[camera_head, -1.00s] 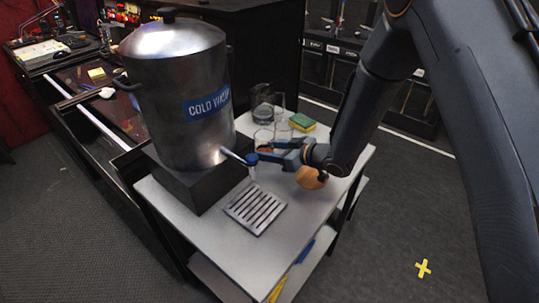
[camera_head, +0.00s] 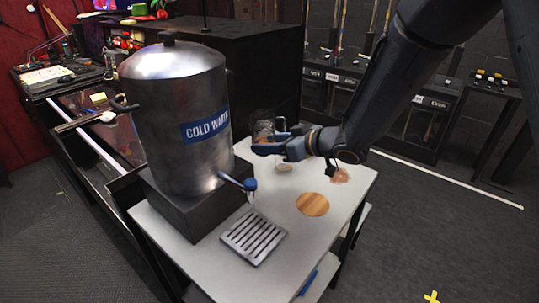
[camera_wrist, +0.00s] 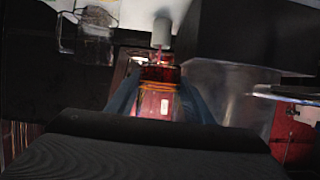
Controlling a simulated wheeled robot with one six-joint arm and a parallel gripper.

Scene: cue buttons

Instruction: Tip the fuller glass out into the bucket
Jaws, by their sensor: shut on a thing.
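My gripper (camera_head: 268,145) is above the back part of the white cart top, in front of the clear pitcher. In the wrist view, its fingers (camera_wrist: 160,105) are shut around a clear glass (camera_wrist: 157,98); reddish colour shows through it. How much liquid it holds cannot be told. In the head view, the held glass is mostly hidden by my fingers. A pale round glass-like shape (camera_head: 284,168) shows just below them; I cannot tell whether it is the held glass or another. No bucket can be made out.
A steel cold water dispenser (camera_head: 175,115) with a blue-handled tap (camera_head: 247,184) stands left on the cart (camera_head: 290,235). A slotted drip tray (camera_head: 253,238) and wooden coaster (camera_head: 313,204) lie in front. The pitcher (camera_head: 263,122) stands behind my gripper.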

